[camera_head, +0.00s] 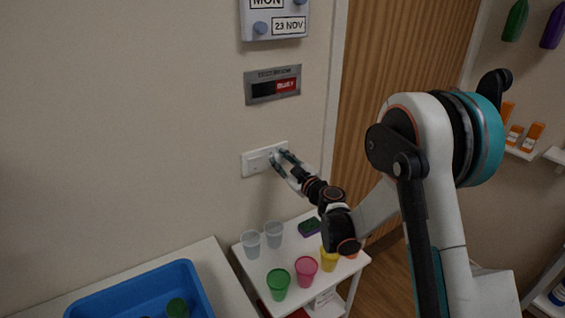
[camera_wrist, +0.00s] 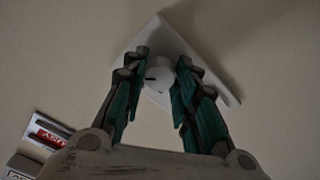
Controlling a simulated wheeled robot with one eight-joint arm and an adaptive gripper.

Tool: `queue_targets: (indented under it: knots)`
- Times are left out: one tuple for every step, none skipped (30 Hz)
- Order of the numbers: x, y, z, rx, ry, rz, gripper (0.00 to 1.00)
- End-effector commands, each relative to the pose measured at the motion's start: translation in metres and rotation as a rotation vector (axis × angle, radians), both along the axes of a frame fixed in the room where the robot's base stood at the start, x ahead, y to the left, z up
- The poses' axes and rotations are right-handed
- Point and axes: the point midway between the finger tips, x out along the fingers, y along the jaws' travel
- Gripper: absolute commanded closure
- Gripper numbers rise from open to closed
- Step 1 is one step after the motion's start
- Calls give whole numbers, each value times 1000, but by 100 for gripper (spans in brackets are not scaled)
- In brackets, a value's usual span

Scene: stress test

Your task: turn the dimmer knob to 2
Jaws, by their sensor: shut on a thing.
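The white wall plate (camera_head: 256,163) is fixed to the beige wall, left of the wooden door. My gripper (camera_head: 279,157) reaches the right part of this plate, where the dimmer knob is mostly hidden in the head view. In the wrist view the round white knob (camera_wrist: 159,73) sits between the two teal fingers of my gripper (camera_wrist: 160,80), with the plate (camera_wrist: 219,84) behind it. The fingers are closed around the knob's sides. The knob's scale marks and its setting cannot be read.
A sliding sign (camera_head: 273,85) reading "BUSY" and a calendar block (camera_head: 275,20) are on the wall above. Below stands a small white table with clear cups (camera_head: 252,244), coloured cups (camera_head: 278,284) and a sponge (camera_head: 309,227). A blue crate (camera_head: 190,272) is at lower left.

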Motion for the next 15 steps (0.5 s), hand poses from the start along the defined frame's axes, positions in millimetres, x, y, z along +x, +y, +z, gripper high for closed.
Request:
queue_targets:
  knots:
    - [0,0,0,-7,-4,0,97]
    - [0,0,-1,-13,-8,1,97]
    - [0,0,-1,-21,-14,1,97]
    - [0,0,-1,-29,-19,1,97]
    - [0,0,-1,-39,-26,1,97]
    - [0,0,-1,-54,-36,1,97]
    - [0,0,-1,-68,-45,1,97]
    - [0,0,-1,-82,-55,1,97]
    - [0,0,-2,-104,-70,1,97]
    - [0,0,-2,-122,-82,1,97]
    - [0,0,-2,-140,-94,1,97]
    - [0,0,-2,-167,-112,1,97]
    - [0,0,-2,-188,-127,1,97]
    - [0,0,-2,-211,-142,1,97]
    - [0,0,-2,-241,-162,1,97]
